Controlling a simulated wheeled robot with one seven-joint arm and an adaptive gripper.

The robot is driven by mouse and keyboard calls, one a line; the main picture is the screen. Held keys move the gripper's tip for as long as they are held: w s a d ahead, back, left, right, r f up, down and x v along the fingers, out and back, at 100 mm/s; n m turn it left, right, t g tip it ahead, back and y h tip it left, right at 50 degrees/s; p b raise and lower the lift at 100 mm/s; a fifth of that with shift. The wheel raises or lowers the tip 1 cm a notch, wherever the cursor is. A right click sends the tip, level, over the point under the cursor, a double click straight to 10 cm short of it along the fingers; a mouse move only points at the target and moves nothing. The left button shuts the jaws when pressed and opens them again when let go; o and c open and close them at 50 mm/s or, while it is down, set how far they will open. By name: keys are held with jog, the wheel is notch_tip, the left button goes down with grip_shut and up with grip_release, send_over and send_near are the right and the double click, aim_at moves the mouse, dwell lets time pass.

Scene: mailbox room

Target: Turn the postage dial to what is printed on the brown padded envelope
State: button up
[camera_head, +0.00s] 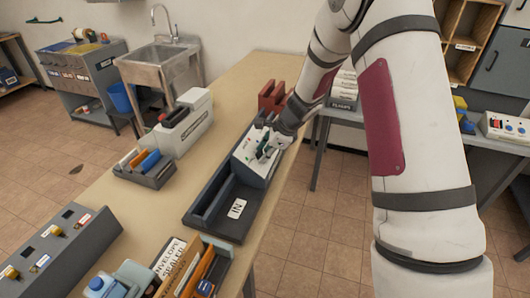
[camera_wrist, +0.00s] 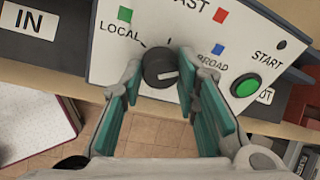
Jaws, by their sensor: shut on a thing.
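The postage dial (camera_wrist: 160,68) is a dark round knob on a white sloped panel (camera_wrist: 116,60), with a pale mark on its right side. Around it are LOCAL with a green square, a partly cut-off word ending in "AST" with a red square, and BROAD with a blue square. My gripper (camera_wrist: 161,60) has its teal fingers shut on the dial, one on each side. In the head view my gripper (camera_head: 266,151) is at the white machine (camera_head: 247,157).
A green button (camera_wrist: 245,85) marked START is right of the dial. A dark tray (camera_head: 224,222) marked IN lies before the machine. A holder (camera_head: 222,243) with brown and orange items, a tray of coloured items (camera_head: 147,174) and a red rack (camera_head: 275,95) share the table.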

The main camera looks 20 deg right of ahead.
jog(key=shift+m, duration=0.3)
dwell(0.4)
jog(key=o, duration=1.2)
jog(key=shift+c, duration=0.2)
jog(key=v, duration=1.2)
